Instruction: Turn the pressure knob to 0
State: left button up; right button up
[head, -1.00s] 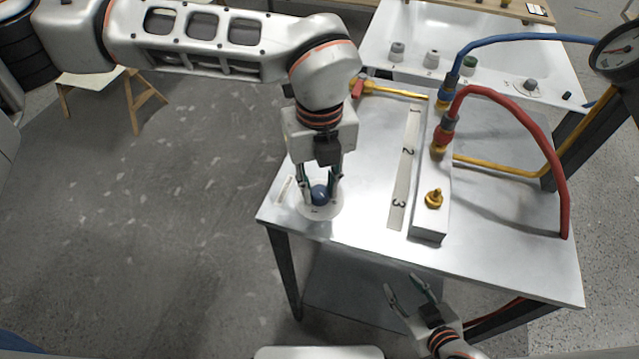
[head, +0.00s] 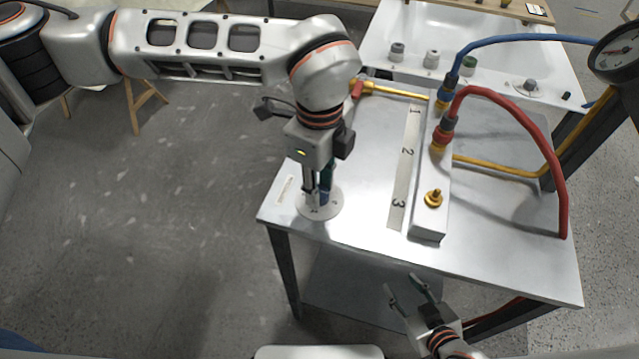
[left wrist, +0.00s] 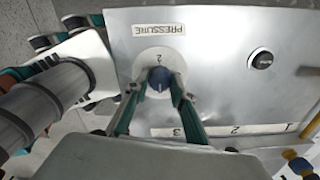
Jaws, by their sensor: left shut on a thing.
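The pressure knob is a small blue knob (left wrist: 159,80) on a white round dial (left wrist: 150,58) at the table's near left corner. In the left wrist view a "PRESSURE" label (left wrist: 159,30) lies beside the dial, and a digit 2 shows on the dial near the knob. My left gripper (left wrist: 158,88) points down and is shut on the blue knob, a finger on each side. In the head view my left gripper (head: 321,198) largely hides the knob. My right gripper (head: 408,288) is open and empty in front of the table's near edge.
A metal block (head: 430,215) with a yellow fitting and a strip numbered 1, 2, 3 (head: 405,165) stand right of the dial. Blue (head: 500,42) and red (head: 520,110) hoses arch above the table (head: 500,240). A gauge (head: 618,50) is at the upper right.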

pick_arm(q)
jog(key=shift+r, duration=0.1)
dwell(0.4)
jog(key=o, duration=1.1)
notch_tip(320, 180, up, 12)
